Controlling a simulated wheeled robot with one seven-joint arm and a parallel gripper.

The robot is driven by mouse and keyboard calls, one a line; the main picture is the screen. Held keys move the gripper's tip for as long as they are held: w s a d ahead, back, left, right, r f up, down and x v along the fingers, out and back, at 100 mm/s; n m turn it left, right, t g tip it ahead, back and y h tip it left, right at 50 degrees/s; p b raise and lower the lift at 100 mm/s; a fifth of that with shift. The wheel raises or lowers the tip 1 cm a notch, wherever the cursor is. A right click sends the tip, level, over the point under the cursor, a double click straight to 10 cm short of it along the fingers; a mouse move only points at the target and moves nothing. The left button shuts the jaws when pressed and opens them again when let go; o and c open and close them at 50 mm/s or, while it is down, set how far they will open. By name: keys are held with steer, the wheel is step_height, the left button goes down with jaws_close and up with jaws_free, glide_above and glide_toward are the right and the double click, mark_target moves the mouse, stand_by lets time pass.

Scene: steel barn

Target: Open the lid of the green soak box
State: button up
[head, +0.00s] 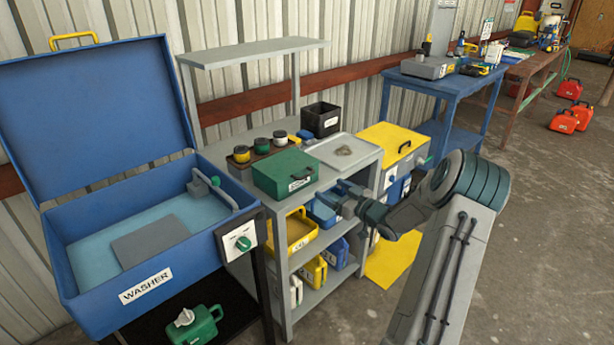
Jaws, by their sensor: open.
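The green soak box (284,174) sits on the top of the grey shelf unit, with its lid down. A dark handle and a white label show on its front. My gripper (328,197) is open and empty, in front of the shelf unit, to the right of the box and a little lower in the picture. It points left toward the unit and appears apart from the box. Its fingertips are small and partly blend with the blue things behind them.
The grey shelf unit (331,179) also holds a metal tray (328,147), a black bin (320,120) and several jars behind the box. The blue washer (160,283), lid raised, stands close on the left. A yellow-lidded cabinet (395,140) stands right.

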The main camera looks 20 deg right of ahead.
mark_target(308, 176)
steer(key=p+x, duration=0.1)
steer(key=x, duration=1)
steer(key=shift+w+a, duration=0.1)
steer(key=shift+w, duration=0.25)
steer(key=shift+c, duration=0.3)
